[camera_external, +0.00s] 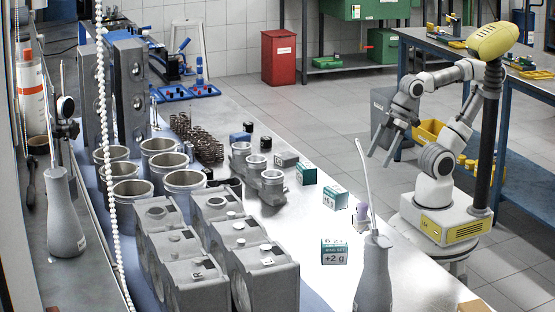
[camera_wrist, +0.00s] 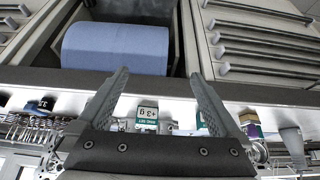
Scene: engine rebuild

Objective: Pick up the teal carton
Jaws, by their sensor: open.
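Several small white-and-teal cartons stand on the bench in the external view. One, marked "+2 g" (camera_external: 335,251), is near the front. In the wrist view my open gripper (camera_wrist: 158,73) frames a carton marked "+3 g" (camera_wrist: 147,114), seen at a distance between the fingers.
A small purple item (camera_external: 361,215) and a grey bottle with a long spout (camera_external: 374,275) stand near the cartons. Engine blocks (camera_external: 190,240), cylinder sleeves (camera_external: 184,187) and springs (camera_external: 205,145) crowd the bench's left. A bare strip of bench (camera_external: 300,225) lies between.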

